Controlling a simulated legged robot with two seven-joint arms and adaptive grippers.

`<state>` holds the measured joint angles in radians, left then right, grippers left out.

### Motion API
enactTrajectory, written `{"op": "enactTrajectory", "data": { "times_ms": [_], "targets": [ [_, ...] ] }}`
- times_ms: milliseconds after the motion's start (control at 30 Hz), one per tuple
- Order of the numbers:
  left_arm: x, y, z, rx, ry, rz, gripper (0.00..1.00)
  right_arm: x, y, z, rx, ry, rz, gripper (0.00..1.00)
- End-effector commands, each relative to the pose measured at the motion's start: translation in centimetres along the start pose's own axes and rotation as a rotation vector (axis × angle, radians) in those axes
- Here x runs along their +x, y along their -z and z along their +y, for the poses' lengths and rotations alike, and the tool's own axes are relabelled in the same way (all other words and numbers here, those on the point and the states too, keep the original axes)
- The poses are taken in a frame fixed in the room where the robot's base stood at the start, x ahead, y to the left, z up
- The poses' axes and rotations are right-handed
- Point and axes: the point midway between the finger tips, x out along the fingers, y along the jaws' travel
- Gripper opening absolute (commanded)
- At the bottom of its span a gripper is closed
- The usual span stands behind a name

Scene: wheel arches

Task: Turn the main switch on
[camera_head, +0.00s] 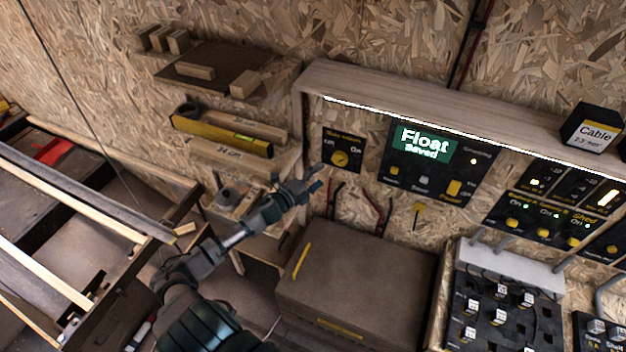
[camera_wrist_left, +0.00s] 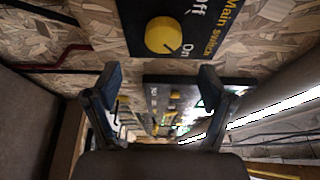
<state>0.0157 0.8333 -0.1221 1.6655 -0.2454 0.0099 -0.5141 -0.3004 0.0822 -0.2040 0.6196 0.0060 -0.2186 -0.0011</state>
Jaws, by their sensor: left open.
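The main switch is a round yellow knob (camera_head: 340,158) on a small black panel (camera_head: 355,143) on the chipboard wall, left of the lit display. In the left wrist view the knob (camera_wrist_left: 163,35) shows larger at the top, beside the printed words Off, On and Main Switch. A dark mark shows on its lower side; I cannot tell for certain which position it is set to. My left gripper (camera_head: 316,180) is just below and left of the panel. Its two fingers (camera_wrist_left: 160,77) are spread, with nothing between them, and appear apart from the knob. My right gripper is not in view.
A black display panel (camera_head: 443,177) reading Float is to the right, under a wooden shelf (camera_head: 430,103) with a Cable box (camera_head: 592,130). A brown chest (camera_head: 355,290) stands below. Wooden shelves with a yellow level (camera_head: 220,137) are to the left.

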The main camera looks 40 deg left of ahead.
Motion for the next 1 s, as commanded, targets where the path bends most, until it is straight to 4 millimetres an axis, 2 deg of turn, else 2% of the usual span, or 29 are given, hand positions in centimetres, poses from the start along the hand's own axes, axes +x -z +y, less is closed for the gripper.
{"op": "enactTrajectory", "data": {
  "times_ms": [100, 300, 1000],
  "targets": [
    [-1.5, 0.1, 0.2, -0.001, -0.003, 0.000, 0.82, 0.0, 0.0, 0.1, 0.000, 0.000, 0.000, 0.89],
    [-2.6, 0.1, 0.1, 0.000, -0.001, 0.000, 0.82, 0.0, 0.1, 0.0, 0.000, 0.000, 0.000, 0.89],
    [-2.6, 0.0, 0.1, 0.000, 0.000, 0.000, 0.82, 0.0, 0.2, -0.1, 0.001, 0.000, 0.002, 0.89]
  ]
}}
